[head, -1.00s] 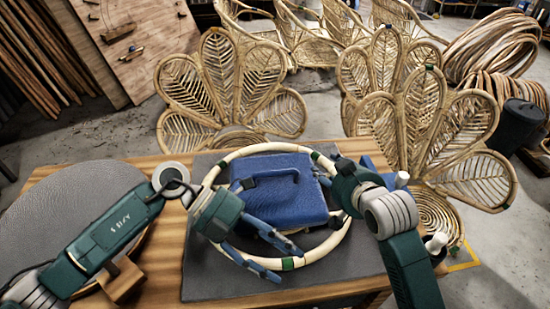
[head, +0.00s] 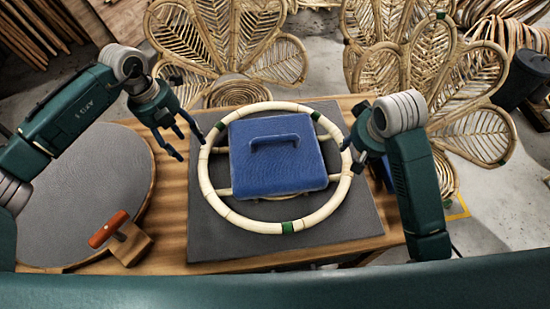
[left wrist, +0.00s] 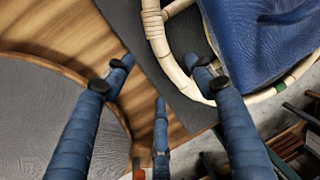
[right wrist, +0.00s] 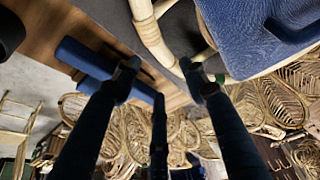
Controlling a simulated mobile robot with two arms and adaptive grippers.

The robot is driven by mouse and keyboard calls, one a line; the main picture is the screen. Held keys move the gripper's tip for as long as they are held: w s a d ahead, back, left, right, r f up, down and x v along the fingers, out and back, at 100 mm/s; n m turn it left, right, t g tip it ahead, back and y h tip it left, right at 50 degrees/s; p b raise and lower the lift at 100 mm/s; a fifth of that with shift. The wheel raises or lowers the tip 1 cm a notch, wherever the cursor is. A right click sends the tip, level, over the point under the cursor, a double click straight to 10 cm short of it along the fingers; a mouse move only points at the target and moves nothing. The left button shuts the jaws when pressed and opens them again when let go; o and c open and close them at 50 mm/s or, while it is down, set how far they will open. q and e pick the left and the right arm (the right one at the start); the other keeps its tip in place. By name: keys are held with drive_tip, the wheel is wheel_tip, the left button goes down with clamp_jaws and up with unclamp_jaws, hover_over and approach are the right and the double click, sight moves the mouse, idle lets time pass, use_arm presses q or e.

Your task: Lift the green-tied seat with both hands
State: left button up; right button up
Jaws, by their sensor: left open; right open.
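The seat is a round, pale rattan ring (head: 206,185) with green ties at its upper right and lower edge. It lies flat on a dark grey mat on the table. A blue pad with a handle (head: 280,170) lies over its middle. My left gripper (head: 190,142) is open and empty just outside the ring's left side; the ring also shows in the left wrist view (left wrist: 160,50). My right gripper (head: 352,152) is at the ring's right side, its fingers partly hidden by the wrist. In the right wrist view its open fingers (right wrist: 160,72) are near the ring (right wrist: 150,38); contact is unclear.
A round grey board (head: 85,185) and an orange-handled tool on a wooden block (head: 108,230) are on the table's left. A blue roll (right wrist: 85,58) lies by the right edge. Petal-backed rattan chairs (head: 280,60) stand beyond the table.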

sight(200, 159)
drive_tip(key=shift+s, duration=0.1)
use_arm(q)
drive_tip(key=f, duration=0.3)
drive_tip(key=d+f, duration=0.1)
drive_tip(key=f, duration=0.3)
drive_tip(key=d+f, duration=0.1)
drive_tip(key=f, duration=0.2)
drive_tip(key=shift+w+d+f, duration=0.1)
drive_tip(key=shift+f, duration=0.2)
use_arm(e)
drive_tip(key=x, duration=1.1)
drive_tip(key=shift+a+r, duration=0.1)
use_arm(q)
drive_tip(key=c, duration=1)
use_arm(e)
drive_tip(key=c, duration=1)
use_arm(q)
clamp_jaws()
use_arm(e)
clamp_jaws()
use_arm(q)
drive_tip(key=shift+r, duration=0.1)
use_arm(e)
drive_tip(key=shift+r, duration=0.1)
